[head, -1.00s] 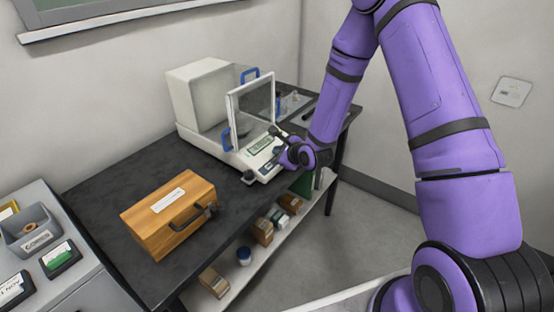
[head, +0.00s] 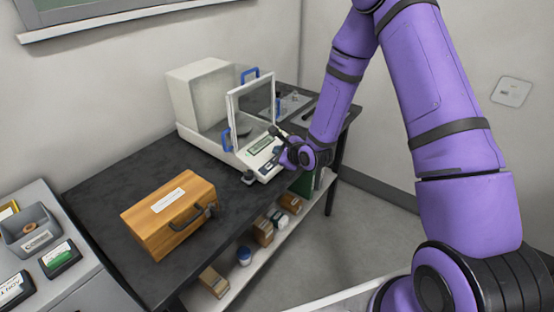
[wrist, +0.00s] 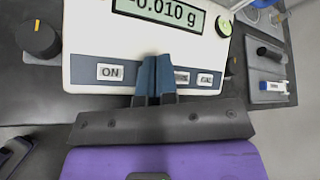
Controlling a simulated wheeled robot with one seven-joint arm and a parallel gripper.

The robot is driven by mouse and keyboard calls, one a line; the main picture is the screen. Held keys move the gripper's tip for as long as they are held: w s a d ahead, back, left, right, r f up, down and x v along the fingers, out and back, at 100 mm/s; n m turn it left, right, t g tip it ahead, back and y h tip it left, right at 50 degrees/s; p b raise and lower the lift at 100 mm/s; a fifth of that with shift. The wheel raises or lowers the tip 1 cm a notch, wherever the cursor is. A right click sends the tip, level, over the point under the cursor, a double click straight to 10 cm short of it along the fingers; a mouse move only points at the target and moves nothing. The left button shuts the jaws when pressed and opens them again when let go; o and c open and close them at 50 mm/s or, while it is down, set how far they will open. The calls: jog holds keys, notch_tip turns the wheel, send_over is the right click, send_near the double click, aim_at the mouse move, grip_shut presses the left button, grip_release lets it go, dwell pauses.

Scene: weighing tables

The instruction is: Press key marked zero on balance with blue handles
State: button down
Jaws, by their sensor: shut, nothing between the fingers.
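The balance with blue handles (head: 198,95) stands on the dark table, its framed glass door (head: 252,105) swung out at the front. In the wrist view its front panel shows a display (wrist: 160,14) ending in 0.010 g. The ON key (wrist: 110,72) is at the left, and a key that reads like CAL (wrist: 207,79) is at the right. A partly covered key (wrist: 181,77) sits just right of the fingers; its label is unreadable. My gripper (wrist: 156,75) is shut and empty, its blue fingertips over the panel between these keys. I cannot tell whether they touch it.
A wooden case (head: 168,215) with a dark handle lies on the table (head: 115,175) left of the balance. A black knob (wrist: 38,38) stands beside the balance. A grey cabinet (head: 80,285) is at the lower left. Table between case and balance is clear.

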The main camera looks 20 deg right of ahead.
jog(key=shift+f, duration=0.2)
jog(key=shift+w+a+f, duration=0.1)
jog(key=shift+f, duration=0.1)
jog(key=shift+f, duration=0.35)
dwell(1.0)
dwell(0.3)
jog(key=shift+r, duration=0.75)
jog(key=shift+s+d+r, duration=0.15)
jog(key=shift+s+r, duration=0.1)
jog(key=shift+r, duration=0.55)
jog(key=shift+s+d+r, duration=0.2)
jog(key=shift+r, duration=0.6)
jog(key=shift+s+d+r, duration=0.15)
jog(key=shift+s+r, duration=0.1)
jog(key=shift+r, duration=0.55)
